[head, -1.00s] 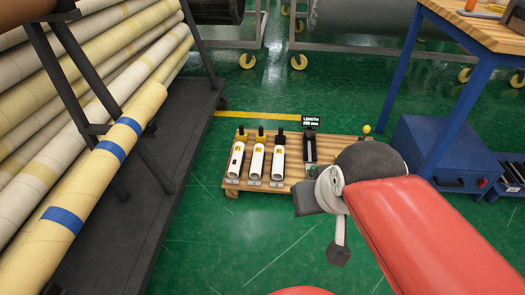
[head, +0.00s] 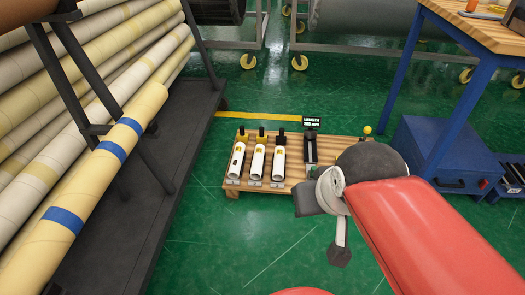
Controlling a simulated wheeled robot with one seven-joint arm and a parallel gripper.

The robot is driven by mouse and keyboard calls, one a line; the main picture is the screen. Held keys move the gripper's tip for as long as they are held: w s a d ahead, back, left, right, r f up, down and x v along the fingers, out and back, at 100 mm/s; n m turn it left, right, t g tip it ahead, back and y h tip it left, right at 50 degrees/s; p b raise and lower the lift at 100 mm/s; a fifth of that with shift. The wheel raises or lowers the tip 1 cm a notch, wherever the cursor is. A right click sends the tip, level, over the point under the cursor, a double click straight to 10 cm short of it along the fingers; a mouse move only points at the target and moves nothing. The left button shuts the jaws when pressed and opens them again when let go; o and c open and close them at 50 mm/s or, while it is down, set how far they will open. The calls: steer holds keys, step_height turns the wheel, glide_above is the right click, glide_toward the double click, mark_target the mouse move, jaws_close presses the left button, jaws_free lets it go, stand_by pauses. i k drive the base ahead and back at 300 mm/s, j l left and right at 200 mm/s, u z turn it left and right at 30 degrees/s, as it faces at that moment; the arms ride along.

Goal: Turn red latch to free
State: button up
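I cannot make out a red latch. A low wooden pallet (head: 345,150) stands on the green floor. On it are three white cylinders, a left one (head: 237,160), a middle one (head: 258,162) and a right one (head: 279,163), with yellow or black tops. A dark upright device (head: 311,150) stands to their right under a small black length sign (head: 312,122). My red arm reaches in from the lower right. Its grey end with my gripper (head: 339,254) is over the pallet's front right edge and the floor. The fingers are too unclear to tell open from shut.
A dark rack (head: 183,130) of long wrapped rolls (head: 85,185) fills the left. A blue workbench (head: 456,110) and blue cabinet (head: 430,150) stand right. A wheeled frame (head: 345,46) carries a grey roll behind. The floor in front of the pallet is open.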

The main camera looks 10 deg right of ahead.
mark_target(483, 183)
steer(key=z, duration=1.9)
